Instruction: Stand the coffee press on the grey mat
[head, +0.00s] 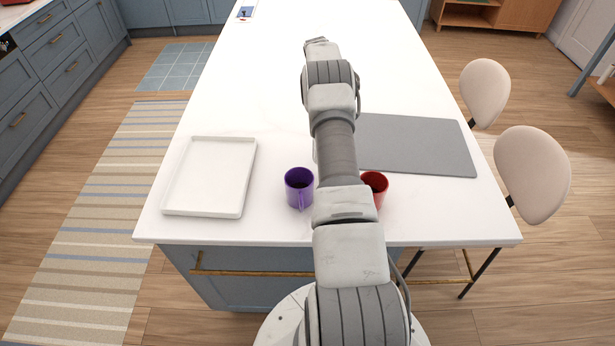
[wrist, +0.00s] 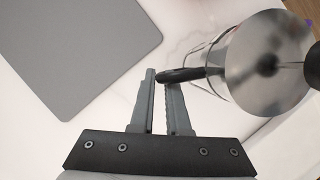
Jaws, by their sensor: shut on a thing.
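The coffee press (wrist: 265,62), with a round shiny lid and a dark handle, is at the upper right of the wrist view. My gripper (wrist: 159,78) is shut on the end of its handle, the fingertips close together. In the head view my arm hides the press and the gripper. The grey mat (head: 420,146) lies flat and bare on the right of the white island top, partly behind my arm. It also shows at the upper left of the wrist view (wrist: 75,45), apart from the press.
A purple mug (head: 299,188) stands left of my arm, and a red mug (head: 375,187) is partly hidden just right of it. An empty white tray (head: 212,207) lies at the left.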

